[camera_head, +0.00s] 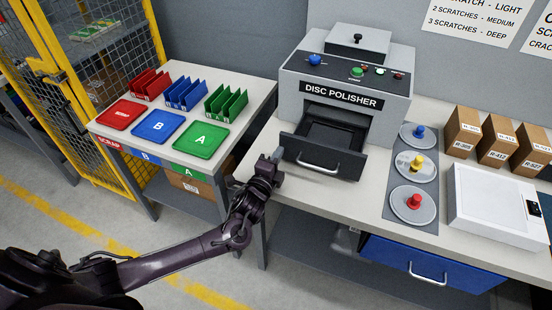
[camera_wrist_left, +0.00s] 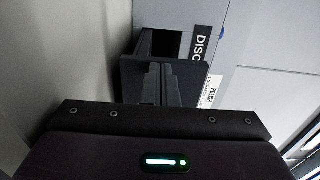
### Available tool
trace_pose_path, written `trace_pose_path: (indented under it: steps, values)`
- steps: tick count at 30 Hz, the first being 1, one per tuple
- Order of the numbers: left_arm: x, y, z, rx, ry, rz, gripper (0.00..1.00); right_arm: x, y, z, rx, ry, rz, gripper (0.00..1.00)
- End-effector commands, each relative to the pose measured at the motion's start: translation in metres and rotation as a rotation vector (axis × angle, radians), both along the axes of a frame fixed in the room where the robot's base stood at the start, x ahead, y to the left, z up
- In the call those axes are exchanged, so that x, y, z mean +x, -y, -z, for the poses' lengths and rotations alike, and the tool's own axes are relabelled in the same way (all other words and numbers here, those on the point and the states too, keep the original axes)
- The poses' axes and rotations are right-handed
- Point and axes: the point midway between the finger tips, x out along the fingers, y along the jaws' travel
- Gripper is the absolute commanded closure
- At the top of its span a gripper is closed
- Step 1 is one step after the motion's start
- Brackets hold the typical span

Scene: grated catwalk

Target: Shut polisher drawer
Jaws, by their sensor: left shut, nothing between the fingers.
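The disc polisher (camera_head: 345,88) is a grey machine on the workbench. Its dark drawer (camera_head: 320,157) is pulled out at the front, with a silver bar handle (camera_head: 318,165) on its face. My left gripper (camera_head: 277,155) is shut and empty, just left of the drawer's front left corner. I cannot tell whether it touches the drawer. In the left wrist view the shut fingers (camera_wrist_left: 161,85) lie in front of the dark drawer (camera_wrist_left: 128,70), beside the polisher's body (camera_wrist_left: 215,25). My right gripper is not in view.
To the right stand a grey mat (camera_head: 396,205) with three knobbed discs, several cardboard boxes (camera_head: 497,138) and a white case (camera_head: 497,215). A side table (camera_head: 227,155) at left holds coloured trays and racks. A blue drawer (camera_head: 430,270) sits below the bench.

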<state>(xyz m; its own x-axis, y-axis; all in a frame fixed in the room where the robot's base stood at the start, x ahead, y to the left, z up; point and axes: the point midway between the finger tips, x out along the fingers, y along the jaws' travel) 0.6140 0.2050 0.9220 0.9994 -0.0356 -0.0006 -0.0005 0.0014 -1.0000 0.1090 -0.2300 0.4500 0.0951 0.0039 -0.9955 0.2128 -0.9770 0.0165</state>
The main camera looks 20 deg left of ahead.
Motion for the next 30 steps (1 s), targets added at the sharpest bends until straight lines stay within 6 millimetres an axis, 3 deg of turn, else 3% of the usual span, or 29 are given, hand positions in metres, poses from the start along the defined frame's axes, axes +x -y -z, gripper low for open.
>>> trace_pose_path:
  steps: [6,13,19,30]
  values:
    - [0.064,0.001,0.007,-0.003,0.009,-0.005,1.00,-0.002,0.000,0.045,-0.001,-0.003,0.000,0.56]
    - [0.115,0.003,0.005,-0.001,0.006,-0.003,1.00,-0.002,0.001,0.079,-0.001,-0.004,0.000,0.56]
    - [0.130,0.004,0.000,-0.002,0.002,-0.002,1.00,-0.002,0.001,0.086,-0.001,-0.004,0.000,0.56]
    - [0.131,0.004,-0.001,-0.001,0.002,-0.002,1.00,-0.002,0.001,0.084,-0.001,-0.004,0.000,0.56]
